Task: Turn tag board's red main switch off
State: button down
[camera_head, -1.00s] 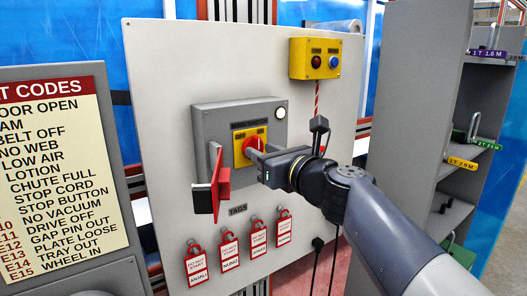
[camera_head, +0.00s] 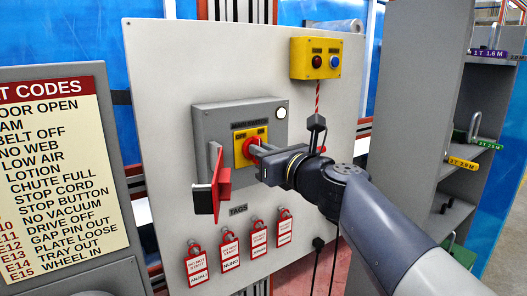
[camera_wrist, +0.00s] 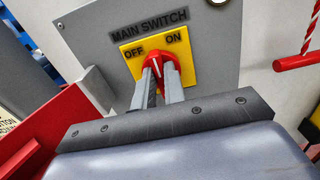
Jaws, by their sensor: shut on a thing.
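The red main switch knob (camera_head: 245,148) sits on a yellow plate (camera_head: 240,136) on the grey switch box (camera_head: 206,122). In the wrist view the knob (camera_wrist: 159,63) is below the OFF and ON labels, and its white mark leans to the OFF side of ON. My gripper (camera_head: 254,152) is shut on the knob, with one finger on each side of it in the wrist view (camera_wrist: 160,84). The fingers hide part of the knob in the head view. The box's red hinged flap (camera_head: 222,183) stands out at the lower left.
Several red tags (camera_head: 229,245) hang below the box. A yellow button box (camera_head: 316,58) is at the upper right, with a striped cord below it. A grey shelf (camera_head: 420,110) stands at the right. The open flap is close to my fingers' left.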

jog(key=shift+f, duration=0.1)
jog(key=shift+s+a+f+n+b, duration=0.1)
jog(key=shift+n+b, duration=2.1)
jog(key=shift+n, duration=0.75)
jog(key=shift+a+f+n+b, duration=0.1)
jog(key=shift+f+n+b, duration=0.05)
jog(key=shift+n+b, duration=2.45)
jog(key=shift+s+a+f+n+b, duration=0.1)
jog(key=shift+n+b, duration=1.7)
jog(key=shift+n, duration=1.55)
jog(key=c, duration=1.5)
grip_release()
jog(key=shift+r, duration=0.1)
jog(key=shift+s+d, duration=0.1)
